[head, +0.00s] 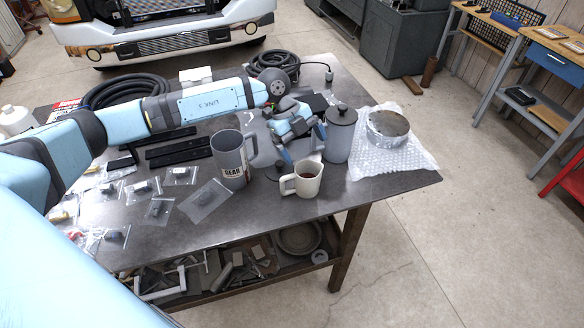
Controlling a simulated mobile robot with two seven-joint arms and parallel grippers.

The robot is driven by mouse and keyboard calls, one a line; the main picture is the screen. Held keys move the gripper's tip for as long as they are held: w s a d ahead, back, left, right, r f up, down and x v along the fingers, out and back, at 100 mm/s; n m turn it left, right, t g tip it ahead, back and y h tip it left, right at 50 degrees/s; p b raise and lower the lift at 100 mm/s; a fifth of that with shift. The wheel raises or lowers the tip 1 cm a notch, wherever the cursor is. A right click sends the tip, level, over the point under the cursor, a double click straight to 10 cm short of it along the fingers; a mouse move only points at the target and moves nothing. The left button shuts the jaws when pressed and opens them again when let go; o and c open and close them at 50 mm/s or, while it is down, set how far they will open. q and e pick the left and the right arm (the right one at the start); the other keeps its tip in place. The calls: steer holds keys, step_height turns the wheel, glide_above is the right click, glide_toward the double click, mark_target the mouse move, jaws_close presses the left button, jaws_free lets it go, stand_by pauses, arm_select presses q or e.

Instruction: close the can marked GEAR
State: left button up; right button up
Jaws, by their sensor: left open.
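The can marked GEAR (231,163) is a grey can with a side handle. It stands upright on the dark metal table (385,193), and its top looks open. My left gripper (303,147) is to the right of this can, pointing down with its fingers apart. A small dark piece (277,173) lies on the table just below it, partly hidden; I cannot tell for sure if it is a lid. A second grey can (340,138) with a dark knobbed lid (342,114) stands right of the gripper. My right gripper is not in view.
Bubble wrap (400,160) with a round metal part (388,126) lies at the right. Small plastic bags (204,198) and black hoses (130,90) cover the left side.

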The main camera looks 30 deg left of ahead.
mark_target(279, 163)
arm_select(q)
steer(key=w+a+r+n+y, duration=0.1)
steer(key=a+y, duration=0.3)
steer(key=a, duration=0.6)
steer(key=shift+r+n+g, duration=0.3)
steer(key=shift+n+g, duration=0.1)
steer(key=shift+n, duration=0.2)
steer(key=shift+w+f, duration=0.1)
steer(key=f, duration=0.2)
steer(key=d+f+p, duration=0.1)
steer(key=f, duration=0.5)
steer(key=shift+s+d+f, duration=0.15)
steer(key=shift+s+f, duration=0.05)
